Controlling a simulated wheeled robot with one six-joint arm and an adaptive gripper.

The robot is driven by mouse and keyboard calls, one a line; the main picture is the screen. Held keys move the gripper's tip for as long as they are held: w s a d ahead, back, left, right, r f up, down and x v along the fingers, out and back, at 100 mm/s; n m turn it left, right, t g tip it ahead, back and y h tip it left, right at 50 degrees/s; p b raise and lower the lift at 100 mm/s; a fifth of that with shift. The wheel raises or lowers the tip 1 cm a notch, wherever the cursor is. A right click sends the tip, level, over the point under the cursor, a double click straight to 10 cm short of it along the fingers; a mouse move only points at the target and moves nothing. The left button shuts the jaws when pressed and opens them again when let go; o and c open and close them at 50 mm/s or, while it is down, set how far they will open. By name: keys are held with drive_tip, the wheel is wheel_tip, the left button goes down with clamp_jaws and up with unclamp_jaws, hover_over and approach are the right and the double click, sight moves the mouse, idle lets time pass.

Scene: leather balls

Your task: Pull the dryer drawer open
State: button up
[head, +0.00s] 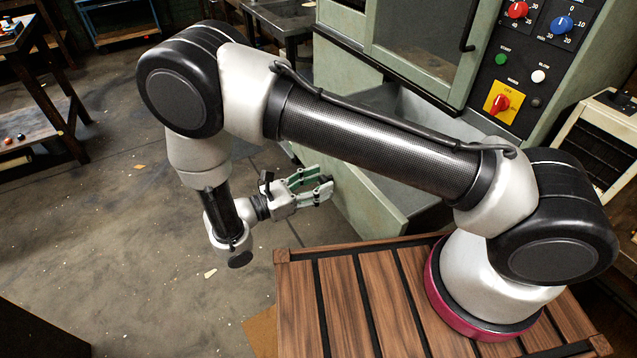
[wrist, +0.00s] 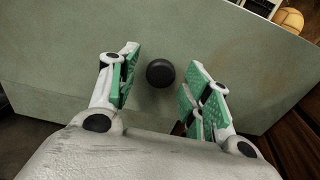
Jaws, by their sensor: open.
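The dryer drawer is pale green, and its front panel (head: 362,198) stands out from the dryer's lower body in the head view. The drawer's grey inside (head: 415,145) shows behind the panel, partly covered by my arm. In the wrist view the drawer front (wrist: 160,30) fills most of the picture, with a round black knob (wrist: 160,73) on it. My gripper (head: 325,188) is open in front of the panel. In the wrist view its green-padded fingers (wrist: 158,88) stand either side of the knob, with gaps on both sides. The knob is hidden in the head view.
The dryer's control panel (head: 525,60) has red and blue knobs. My wooden-slatted base is near the drawer's end. A tan ball (wrist: 290,20) shows past the drawer edge. A workbench (head: 35,75) stands far left. The floor (head: 130,220) left of the gripper is clear apart from scraps.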

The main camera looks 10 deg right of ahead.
drive_tip(key=v, duration=1.1)
drive_tip(key=shift+a, duration=0.2)
drive_tip(key=shift+s+f, duration=0.1)
